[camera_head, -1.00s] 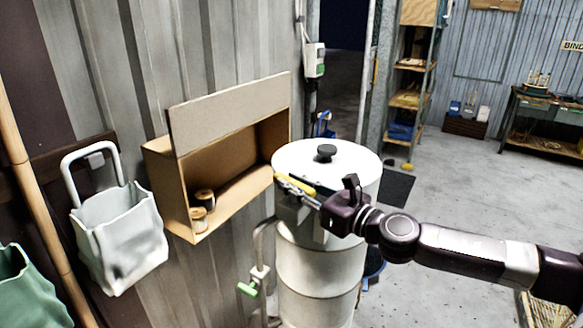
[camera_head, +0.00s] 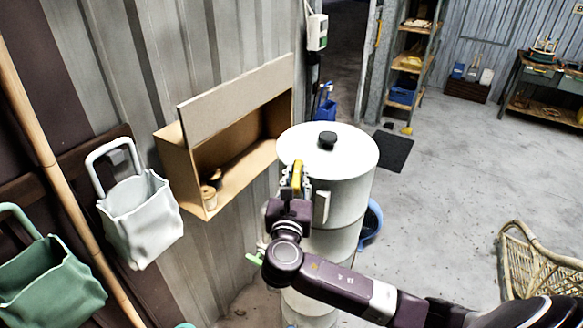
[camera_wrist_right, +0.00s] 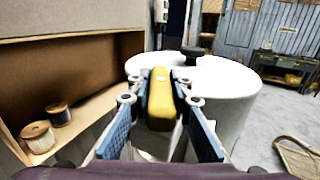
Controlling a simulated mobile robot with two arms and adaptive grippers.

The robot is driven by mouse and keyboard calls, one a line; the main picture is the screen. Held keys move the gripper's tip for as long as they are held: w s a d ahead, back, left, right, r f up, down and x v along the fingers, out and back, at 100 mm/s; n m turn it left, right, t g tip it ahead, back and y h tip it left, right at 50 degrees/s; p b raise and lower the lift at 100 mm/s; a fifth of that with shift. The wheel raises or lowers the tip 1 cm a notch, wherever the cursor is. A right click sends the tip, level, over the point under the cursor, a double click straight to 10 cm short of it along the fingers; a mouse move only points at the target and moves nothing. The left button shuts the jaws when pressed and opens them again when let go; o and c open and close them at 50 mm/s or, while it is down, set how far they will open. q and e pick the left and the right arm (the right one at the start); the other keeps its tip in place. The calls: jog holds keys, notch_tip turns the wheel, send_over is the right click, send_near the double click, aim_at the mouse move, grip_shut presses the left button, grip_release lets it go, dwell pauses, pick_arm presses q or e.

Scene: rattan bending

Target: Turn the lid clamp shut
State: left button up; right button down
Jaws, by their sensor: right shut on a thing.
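The lid clamp (camera_head: 297,176) is a yellow handle on the upper front of the white drum (camera_head: 350,190). It now points up and away from my right wrist. My right gripper (camera_head: 296,182) is shut on it, and the right wrist view shows the yellow handle (camera_wrist_right: 161,98) between the two blue-padded fingers. The drum's white lid (camera_head: 350,148) lies on top and has a black knob (camera_head: 327,140). The gripper and wrist hide part of the drum's front. My left gripper is not in view.
An open cardboard-coloured wall box (camera_head: 235,150) with spools (camera_head: 209,196) stands close left of the drum. A pale bag (camera_head: 140,215) and a green bag (camera_head: 50,285) hang farther left. A blue bucket (camera_head: 372,222) is behind the drum. The floor at right is mostly clear.

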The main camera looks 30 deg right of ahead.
jog(key=g+h, duration=0.1)
jog(key=m+g+h, duration=0.1)
jog(key=m, duration=0.1)
jog(key=shift+a+f+g+h, duration=0.25)
jog(key=shift+g+h, duration=0.15)
jog(key=shift+d+m+g+h, duration=0.1)
jog(key=shift+m+g+h, duration=1)
jog(key=shift+m+g, duration=0.25)
jog(key=c, duration=1.8)
grip_release()
jog(key=shift+r, duration=0.15)
jog(key=shift+o, duration=0.2)
jog(key=shift+s, duration=0.1)
jog(key=v, duration=1.2)
